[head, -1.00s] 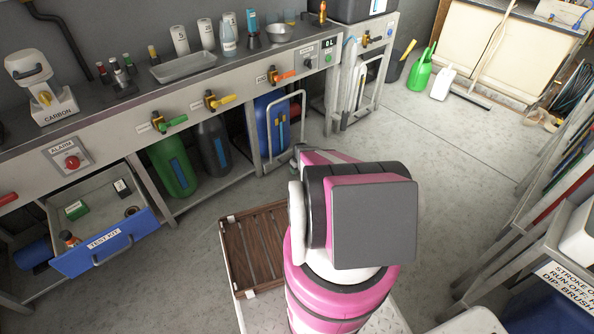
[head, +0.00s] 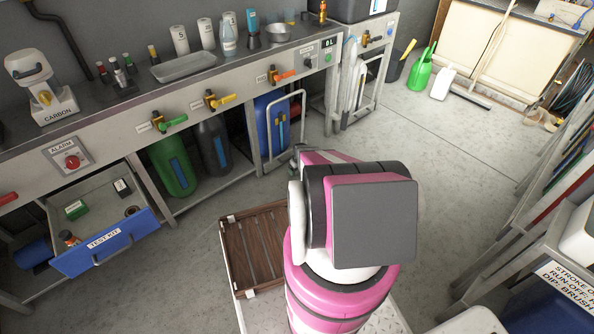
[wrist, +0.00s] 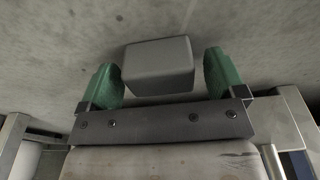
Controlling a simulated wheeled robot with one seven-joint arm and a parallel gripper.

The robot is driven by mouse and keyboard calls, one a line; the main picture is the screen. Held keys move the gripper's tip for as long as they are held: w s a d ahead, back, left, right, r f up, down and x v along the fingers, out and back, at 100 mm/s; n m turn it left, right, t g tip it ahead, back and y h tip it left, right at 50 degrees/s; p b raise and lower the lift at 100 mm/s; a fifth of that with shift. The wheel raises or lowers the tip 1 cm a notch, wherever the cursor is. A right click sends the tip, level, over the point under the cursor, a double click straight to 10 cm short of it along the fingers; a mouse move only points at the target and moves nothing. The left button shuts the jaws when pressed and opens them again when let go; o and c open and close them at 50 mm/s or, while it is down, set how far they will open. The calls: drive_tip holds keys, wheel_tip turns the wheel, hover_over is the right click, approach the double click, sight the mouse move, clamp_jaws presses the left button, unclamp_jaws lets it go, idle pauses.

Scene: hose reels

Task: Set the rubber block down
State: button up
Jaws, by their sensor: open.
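A grey rubber block (wrist: 158,66) with rounded edges shows in the wrist view, between the two green fingers of my gripper (wrist: 163,80). The fingers are apart, with a narrow gap showing at the right side of the block; the left finger's edge lies very close to it. Whether the block rests on the surface behind it cannot be told from this angle. In the head view my own pink and grey arm covers the middle, and I cannot make out the block there.
A long bench (head: 110,112) with valves and bottles runs along the left. A drawer marked TEST KIT (head: 105,242) stands open. A brown slatted crate (head: 252,251) lies on the floor beside my arm. A rack (head: 545,235) stands at the right. The floor (head: 450,150) between is clear.

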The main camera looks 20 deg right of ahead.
wheel_tip(320, 180, up, 11)
drive_tip(key=s, duration=0.2)
drive_tip(key=s+a+r+m, duration=0.1)
drive_tip(key=s+a+r, duration=0.4)
drive_tip(key=r, duration=0.4)
drive_tip(key=s+a+r+g, duration=0.1)
drive_tip(key=s+a+r, duration=0.45)
drive_tip(key=r, duration=0.45)
drive_tip(key=s+a+r+m, duration=0.1)
drive_tip(key=s+a+r, duration=0.45)
drive_tip(key=r, duration=0.35)
drive_tip(key=s+a+r+m, duration=0.1)
drive_tip(key=s+a+r, duration=0.2)
drive_tip(key=s+r, duration=0.4)
drive_tip(key=s+a+r+m, duration=0.1)
drive_tip(key=s+a+r, duration=0.3)
drive_tip(key=s+r, duration=0.4)
drive_tip(key=shift+s+a+g+h, duration=0.25)
drive_tip(key=shift+s+g+h, duration=0.05)
drive_tip(key=shift+s, duration=0.2)
drive_tip(key=shift+f, duration=0.1)
